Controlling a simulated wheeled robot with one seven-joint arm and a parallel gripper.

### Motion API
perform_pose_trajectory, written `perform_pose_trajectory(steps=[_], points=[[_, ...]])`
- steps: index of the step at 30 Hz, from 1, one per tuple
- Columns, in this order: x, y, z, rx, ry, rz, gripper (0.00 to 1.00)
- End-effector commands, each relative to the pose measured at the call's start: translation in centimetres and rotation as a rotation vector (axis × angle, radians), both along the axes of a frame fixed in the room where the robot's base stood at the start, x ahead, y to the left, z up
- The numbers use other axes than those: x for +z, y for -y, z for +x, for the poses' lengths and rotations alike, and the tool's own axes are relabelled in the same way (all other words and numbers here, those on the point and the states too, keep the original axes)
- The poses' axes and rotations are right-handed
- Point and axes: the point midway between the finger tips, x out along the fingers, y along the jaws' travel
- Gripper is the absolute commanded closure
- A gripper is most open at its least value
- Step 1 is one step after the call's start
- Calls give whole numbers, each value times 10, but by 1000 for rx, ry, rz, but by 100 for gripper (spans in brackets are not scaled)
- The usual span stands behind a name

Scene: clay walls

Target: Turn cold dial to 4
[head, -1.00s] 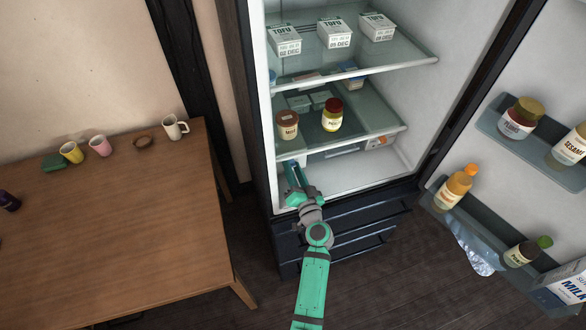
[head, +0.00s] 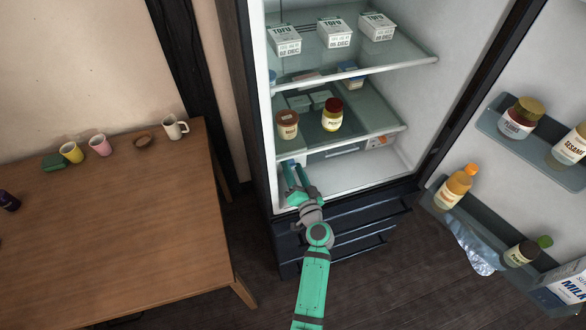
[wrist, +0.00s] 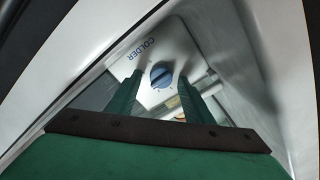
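The cold dial (wrist: 162,75) is a round blue knob on a white panel (wrist: 165,47) marked "COLDER" in the wrist view. The dial's numbers are too small to read. My gripper (wrist: 155,82) is open, with one green finger on each side of the dial in the picture. I cannot tell whether the fingers touch the dial. In the head view my gripper (head: 293,172) reaches into the lower left of the open fridge (head: 345,172), below the lower glass shelf. The dial is hidden in the head view.
The lower glass shelf (head: 365,132) holds jars just above my gripper. Tofu packs stand on the upper shelf (head: 395,66). The open fridge door (head: 545,150) with bottles is at right. A wooden table (head: 120,230) with mugs stands at left.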

Motion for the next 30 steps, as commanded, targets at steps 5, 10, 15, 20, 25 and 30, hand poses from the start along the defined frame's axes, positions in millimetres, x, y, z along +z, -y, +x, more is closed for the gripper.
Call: perform_pose_trajectory(steps=[5,10,15,20,25,30], points=[[0,1,-2,-1,1,0,53],[-1,4,-20,2,0,-1,53],[-1,11,-51,8,-2,1,53],[-1,22,-78,5,-2,-1,53],[0,31,-95,0,0,1,53],[0,34,-102,-1,-1,0,53]])
